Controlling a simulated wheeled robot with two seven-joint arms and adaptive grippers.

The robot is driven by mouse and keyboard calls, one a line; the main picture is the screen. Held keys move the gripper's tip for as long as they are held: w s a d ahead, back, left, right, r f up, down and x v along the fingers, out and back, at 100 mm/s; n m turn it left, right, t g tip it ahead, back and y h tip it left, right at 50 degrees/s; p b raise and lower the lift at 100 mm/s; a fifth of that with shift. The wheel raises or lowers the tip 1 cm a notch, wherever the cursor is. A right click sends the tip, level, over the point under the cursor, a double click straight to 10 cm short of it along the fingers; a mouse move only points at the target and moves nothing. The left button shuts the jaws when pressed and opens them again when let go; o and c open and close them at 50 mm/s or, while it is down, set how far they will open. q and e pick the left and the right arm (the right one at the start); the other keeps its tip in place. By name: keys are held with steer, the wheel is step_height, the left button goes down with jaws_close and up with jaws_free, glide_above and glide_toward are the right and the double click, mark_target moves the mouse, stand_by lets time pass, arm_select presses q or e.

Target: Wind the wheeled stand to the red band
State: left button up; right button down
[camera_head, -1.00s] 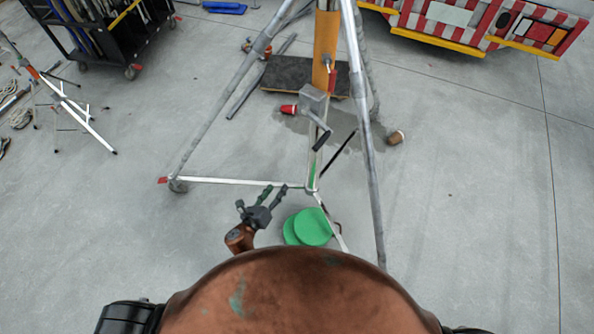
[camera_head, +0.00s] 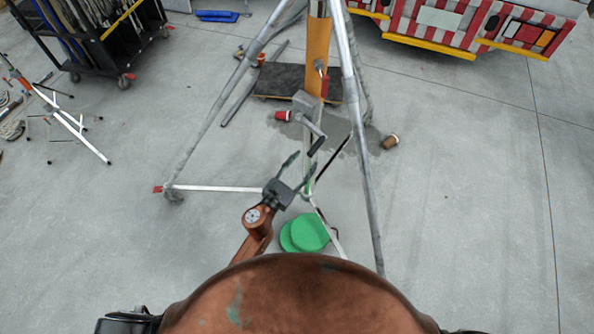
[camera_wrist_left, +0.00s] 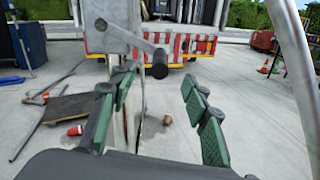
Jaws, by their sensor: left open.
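The wheeled stand (camera_head: 229,97) is a grey tripod with an orange column (camera_head: 318,42). Its crank has a grey arm (camera_head: 308,120) and a black grip (camera_head: 316,146). A small red patch (camera_head: 324,84) shows on the column; I cannot tell whether it is the red band. My left gripper (camera_head: 304,162) is open and empty, just short of the crank grip. In the left wrist view, the black grip (camera_wrist_left: 160,64) appears between and beyond the spread fingers (camera_wrist_left: 157,82), apart from them. My right gripper is not in view.
Green round pads (camera_head: 304,234) lie near the stand's base. A dark board (camera_head: 275,83) and red and brown cups (camera_head: 390,142) lie on the floor. A black cart (camera_head: 95,35) stands at left, a red-and-white truck (camera_head: 470,25) behind. The floor at right is clear.

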mark_target(314, 149)
arm_select(q)
steer(key=b+x, duration=0.1)
steer(key=x, duration=0.4)
steer(key=shift+w+d+f+b, duration=0.1)
steer(key=shift+w+d+b, duration=0.1)
steer(key=shift+w+b, duration=0.15)
steer(key=shift+w+d, duration=0.35)
steer(key=shift+w, duration=0.2)
steer(key=shift+w+d, duration=0.1)
steer(key=shift+w, duration=0.1)
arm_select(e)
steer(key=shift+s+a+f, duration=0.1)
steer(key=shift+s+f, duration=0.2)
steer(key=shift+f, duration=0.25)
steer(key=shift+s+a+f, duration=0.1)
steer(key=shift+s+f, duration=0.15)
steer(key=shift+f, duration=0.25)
